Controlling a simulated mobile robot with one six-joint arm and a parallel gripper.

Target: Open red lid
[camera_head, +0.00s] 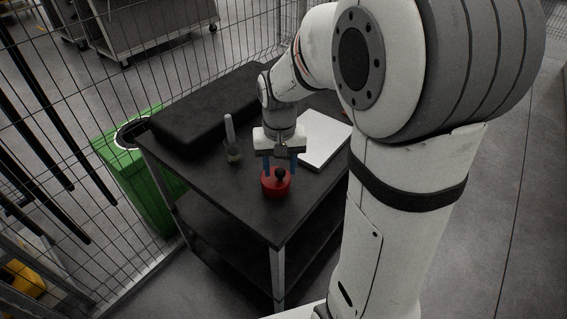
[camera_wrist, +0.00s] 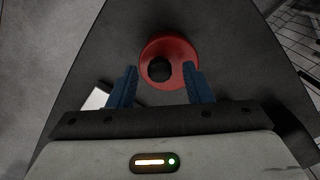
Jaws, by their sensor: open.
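The red lid (camera_head: 275,186) is round with a black knob (camera_head: 281,173) on top, and sits on the dark table near its front corner. My gripper (camera_head: 280,168) is above and just behind it, pointing down, with its two blue fingers apart. In the wrist view the red lid (camera_wrist: 170,58) and its knob (camera_wrist: 159,69) lie beyond the fingertips of my gripper (camera_wrist: 160,75), roughly centred between them. The fingers hold nothing. Whether a fingertip touches the lid, and what is beneath the lid, I cannot tell.
On the dark table (camera_head: 240,203) stand a clear container with a pale stick (camera_head: 230,140), a black case (camera_head: 190,108) and a white flat object (camera_head: 322,140). A green bin (camera_head: 145,190) stands left of the table, beside a wire fence (camera_head: 60,150).

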